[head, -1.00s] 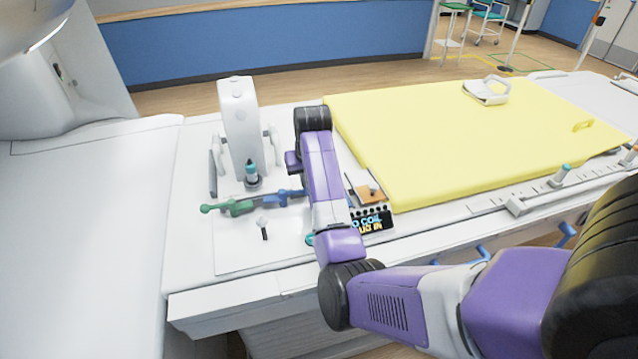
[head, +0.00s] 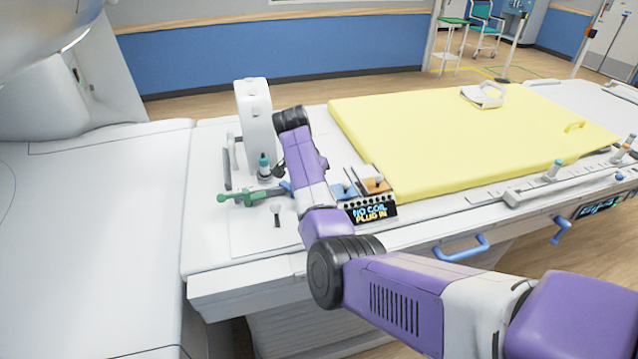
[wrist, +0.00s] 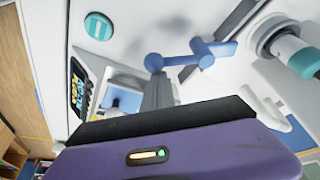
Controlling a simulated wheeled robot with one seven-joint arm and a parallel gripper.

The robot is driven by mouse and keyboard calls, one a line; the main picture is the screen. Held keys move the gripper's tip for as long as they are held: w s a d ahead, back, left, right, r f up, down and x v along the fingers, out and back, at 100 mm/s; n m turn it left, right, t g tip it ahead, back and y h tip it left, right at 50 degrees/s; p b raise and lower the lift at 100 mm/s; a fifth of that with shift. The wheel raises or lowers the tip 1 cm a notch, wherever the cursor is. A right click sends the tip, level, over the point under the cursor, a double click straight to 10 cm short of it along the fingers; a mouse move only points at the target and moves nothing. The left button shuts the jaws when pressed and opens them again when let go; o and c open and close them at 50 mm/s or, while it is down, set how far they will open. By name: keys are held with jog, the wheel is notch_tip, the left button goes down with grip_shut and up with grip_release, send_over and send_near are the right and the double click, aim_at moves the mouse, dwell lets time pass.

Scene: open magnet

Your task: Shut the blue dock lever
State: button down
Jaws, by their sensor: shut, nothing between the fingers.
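A blue lever (wrist: 205,52) with a rounded end lies low over the white panel in the wrist view; only a bit of it (head: 286,187) shows beside my arm in the head view. A dock block with a blue plate (head: 343,190) and an orange plate (head: 377,185) stands right of my arm; the blue part also shows in the wrist view (wrist: 124,99). My gripper (wrist: 157,84) is shut and empty, its grey fingers close to the lever's rounded end. I cannot tell whether they touch. My arm hides the gripper in the head view.
A green lever (head: 243,199), a teal-topped plug (head: 264,166) and a white post (head: 254,112) stand to the left. A small toggle (head: 277,213) is in front. A display (head: 371,213) reads "NO COIL PLUG IN". A yellow mattress (head: 460,130) lies at the right.

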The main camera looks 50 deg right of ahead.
jog(key=shift+a+m, duration=0.3)
jog(key=shift+a, duration=0.05)
jog(key=shift+s+a+p, duration=0.1)
jog(key=shift+a+p, duration=0.3)
jog(key=shift+a, duration=0.1)
jog(key=shift+w+a+p, duration=0.15)
jog(key=shift+a+p, duration=0.1)
jog(key=shift+a, duration=0.3)
jog(key=shift+w+a+p, duration=0.15)
jog(key=shift+a+p, duration=0.05)
jog(key=shift+a, duration=0.3)
jog(key=shift+w+a, duration=0.1)
jog(key=shift+a, duration=0.05)
jog(key=d, duration=0.1)
jog(key=s+d+r+p, duration=0.1)
jog(key=d, duration=0.1)
jog(key=shift+s+d+r+p, duration=0.15)
jog(key=shift+s+d+p, duration=0.2)
jog(key=shift+s+d, duration=0.05)
jog(key=w+b+v, duration=0.1)
jog(key=b+v, duration=0.1)
jog(key=v, duration=0.7)
jog(key=shift+w+r, duration=0.15)
jog(key=shift+w, duration=0.2)
